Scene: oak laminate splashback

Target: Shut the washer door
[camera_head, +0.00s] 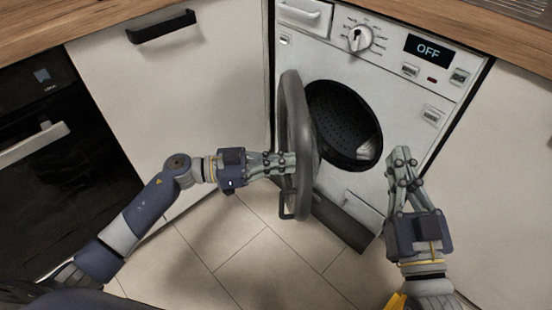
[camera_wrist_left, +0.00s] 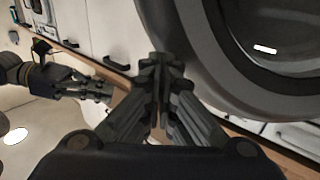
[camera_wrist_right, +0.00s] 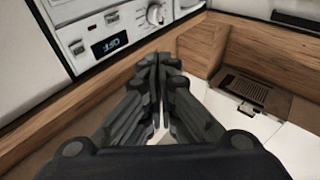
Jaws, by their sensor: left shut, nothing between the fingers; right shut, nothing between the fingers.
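The washer (camera_head: 400,110) is white, with a dial and a display reading OFF. Its grey round door (camera_head: 297,140) stands wide open, swung out to the left of the dark drum opening (camera_head: 345,125). My left gripper (camera_head: 290,163) is shut and empty, its fingertips at the outer face of the door; whether they touch it I cannot tell. The door's ring fills the upper right of the left wrist view (camera_wrist_left: 215,60). My right gripper (camera_head: 402,158) is shut and empty in front of the washer's right side. In the right wrist view the washer's panel (camera_wrist_right: 110,35) shows.
A white cabinet (camera_head: 180,90) with a black handle stands left of the washer, and a black oven (camera_head: 60,160) further left. A wooden worktop (camera_head: 420,15) runs above. A dark lower flap (camera_head: 342,222) hangs below the drum opening. The tiled floor (camera_head: 235,255) is clear.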

